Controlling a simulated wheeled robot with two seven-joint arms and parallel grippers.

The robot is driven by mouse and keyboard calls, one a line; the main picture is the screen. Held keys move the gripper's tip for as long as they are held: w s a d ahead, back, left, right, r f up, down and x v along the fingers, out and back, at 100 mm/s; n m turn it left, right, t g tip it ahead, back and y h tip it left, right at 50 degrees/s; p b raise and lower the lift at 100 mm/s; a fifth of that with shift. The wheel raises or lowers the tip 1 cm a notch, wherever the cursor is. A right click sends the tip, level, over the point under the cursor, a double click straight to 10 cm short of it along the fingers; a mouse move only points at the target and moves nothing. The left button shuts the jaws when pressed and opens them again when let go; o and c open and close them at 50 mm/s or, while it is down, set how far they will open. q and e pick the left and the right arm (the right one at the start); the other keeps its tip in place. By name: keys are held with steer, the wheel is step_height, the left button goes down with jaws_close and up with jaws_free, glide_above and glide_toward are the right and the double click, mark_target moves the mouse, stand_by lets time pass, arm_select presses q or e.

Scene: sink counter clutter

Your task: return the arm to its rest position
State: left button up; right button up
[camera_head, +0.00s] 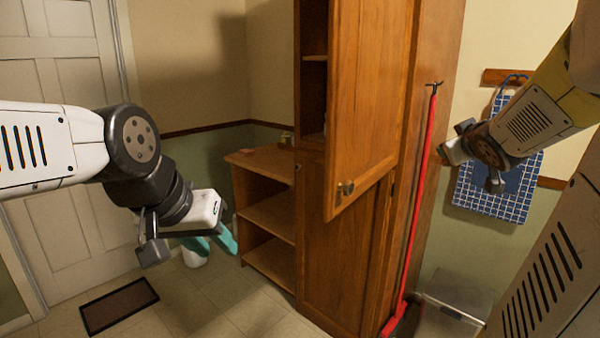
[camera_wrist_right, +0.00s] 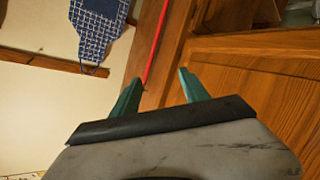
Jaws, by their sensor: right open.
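My left arm comes in from the left in the head view. Its gripper (camera_head: 213,240) has teal fingers and points to the right, in front of the low shelf unit; I see nothing held in it, but the gap between its fingers is not clear. My right arm comes in from the upper right in the head view, with its wrist in front of the blue checked apron; its fingertips do not show there. In the right wrist view the right gripper (camera_wrist_right: 156,92) has two teal fingers spread apart, with nothing between them.
A tall wooden cabinet (camera_head: 338,245) stands in the middle, its upper door (camera_head: 372,95) swung open. A red-handled broom (camera_head: 419,200) hangs beside it. The blue checked apron (camera_head: 515,190) hangs on the right wall. A low open shelf (camera_head: 268,213) and a dark mat (camera_head: 118,305) are at left.

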steer(key=s+a+f+m+g+y, duration=0.1)
steer(key=s+a+f+g+y, duration=0.2)
steer(key=s+a, duration=0.7)
steer(key=s+a+f+m+g+y, duration=0.1)
steer(key=s+a+f+g+y, duration=0.2)
steer(key=s+a+f+g, duration=0.2)
steer(key=s+a+f, duration=0.3)
steer(key=s+a, duration=0.2)
steer(key=a, duration=0.1)
steer(key=shift+s+a+f+m, duration=0.2)
steer(key=shift+s+f+m, duration=0.1)
steer(key=shift+s, duration=0.05)
